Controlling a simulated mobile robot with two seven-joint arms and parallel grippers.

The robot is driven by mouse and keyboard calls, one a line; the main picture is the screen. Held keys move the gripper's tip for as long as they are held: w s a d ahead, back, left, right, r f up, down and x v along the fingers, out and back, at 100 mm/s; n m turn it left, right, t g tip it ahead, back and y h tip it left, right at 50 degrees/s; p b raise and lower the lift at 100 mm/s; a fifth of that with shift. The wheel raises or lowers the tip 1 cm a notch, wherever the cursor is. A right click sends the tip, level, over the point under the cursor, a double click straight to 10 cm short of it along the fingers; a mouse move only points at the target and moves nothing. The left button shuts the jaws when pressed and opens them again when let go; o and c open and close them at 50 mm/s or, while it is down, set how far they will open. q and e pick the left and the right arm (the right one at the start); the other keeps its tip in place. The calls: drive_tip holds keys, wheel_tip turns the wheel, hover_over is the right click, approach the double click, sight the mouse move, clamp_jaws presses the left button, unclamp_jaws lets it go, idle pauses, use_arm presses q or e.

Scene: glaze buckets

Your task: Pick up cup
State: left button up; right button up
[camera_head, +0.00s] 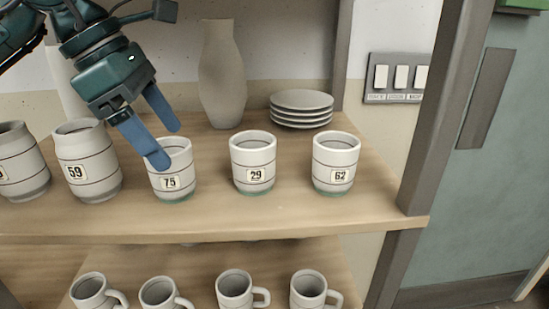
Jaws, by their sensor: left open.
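Several pale cups with dark stripes and number labels stand in a row on the upper wooden shelf. The cup labelled 75 (174,180) is just under my left gripper (168,146). The gripper is open, its blue fingers pointing down, and one fingertip overlaps the cup's rim in the picture; I cannot tell whether it touches. The cup labelled 29 (253,164) and the cup labelled 62 (335,166) stand to the right. My right gripper is not in view.
A jar labelled 59 (88,163) and another jar (20,165) stand left. A tall vase (222,75) and stacked plates (301,105) stand behind. Handled mugs (234,287) fill the lower shelf (200,262). A shelf post (445,100) bounds the right side.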

sight(258, 156)
use_arm(q)
drive_tip(key=shift+s+a+f+g, duration=0.1)
drive_tip(key=shift+a+g, duration=0.2)
drive_tip(key=shift+a, duration=0.1)
drive_tip(key=shift+d, duration=0.25)
drive_tip(key=d, duration=0.3)
drive_tip(key=d+p, duration=0.1)
drive_tip(key=d, duration=0.2)
drive_tip(key=d+p, duration=0.1)
drive_tip(key=d, duration=0.3)
drive_tip(key=shift+w, duration=0.4)
drive_tip(key=shift+d+x, duration=0.2)
drive_tip(key=shift+x, duration=1.2)
drive_tip(key=shift+d+x, duration=0.15)
drive_tip(key=shift+x, duration=1.25)
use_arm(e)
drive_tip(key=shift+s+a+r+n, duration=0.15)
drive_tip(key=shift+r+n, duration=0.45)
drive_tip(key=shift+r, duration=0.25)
use_arm(q)
drive_tip(key=shift+r, duration=0.25)
drive_tip(key=c, duration=1.2)
